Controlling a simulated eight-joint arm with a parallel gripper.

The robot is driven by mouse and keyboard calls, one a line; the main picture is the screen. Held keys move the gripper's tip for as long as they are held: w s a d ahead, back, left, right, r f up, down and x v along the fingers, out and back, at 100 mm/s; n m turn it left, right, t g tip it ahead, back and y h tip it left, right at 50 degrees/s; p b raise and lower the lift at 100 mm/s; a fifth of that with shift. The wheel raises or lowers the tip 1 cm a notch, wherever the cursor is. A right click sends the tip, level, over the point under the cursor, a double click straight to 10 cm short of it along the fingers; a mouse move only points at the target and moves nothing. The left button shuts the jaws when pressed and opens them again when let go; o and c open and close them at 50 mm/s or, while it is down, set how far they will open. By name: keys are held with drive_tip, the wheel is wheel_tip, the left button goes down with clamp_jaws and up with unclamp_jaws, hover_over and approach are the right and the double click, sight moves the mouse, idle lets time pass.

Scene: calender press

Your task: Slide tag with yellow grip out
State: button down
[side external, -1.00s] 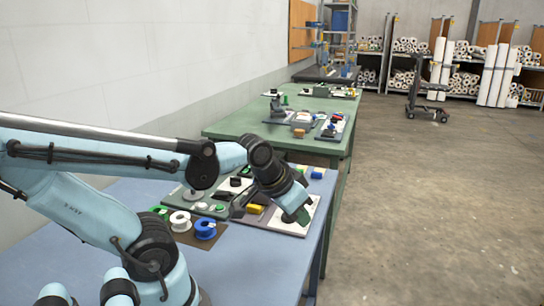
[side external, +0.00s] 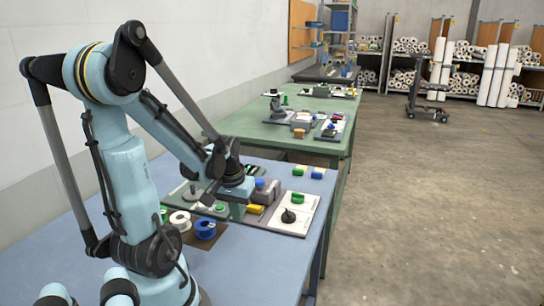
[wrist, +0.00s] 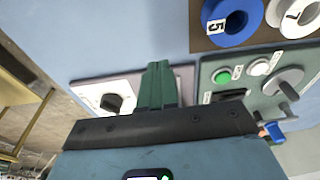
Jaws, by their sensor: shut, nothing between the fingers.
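A small yellow grip (side external: 255,209) lies low on the dark-edged board in the side view, just right of my gripper. The tag it belongs to is too small to make out. My gripper (side external: 237,211) points down with its green fingers shut and empty, just left of the yellow grip and near the green panel. I cannot tell whether it touches anything. In the wrist view my green fingers (wrist: 158,85) are together between the white panel and the green panel. The yellow grip does not show there.
A white panel (side external: 276,222) carries a black knob (side external: 288,216) and a green piece (side external: 297,198). A green panel (wrist: 235,90) has buttons and a grey knob. A blue spool (side external: 205,229) and a white spool (side external: 180,220) stand in front.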

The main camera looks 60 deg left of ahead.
sight(252, 205)
drive_tip(key=w+a, duration=0.6)
drive_tip(key=shift+w+a, duration=0.15)
drive_tip(key=shift+a, duration=0.1)
drive_tip(key=shift+w+a+f, duration=0.15)
drive_tip(key=shift+f, duration=0.65)
drive_tip(key=s+d, duration=0.4)
drive_tip(key=shift+s+d, duration=0.1)
drive_tip(key=shift+d, duration=0.1)
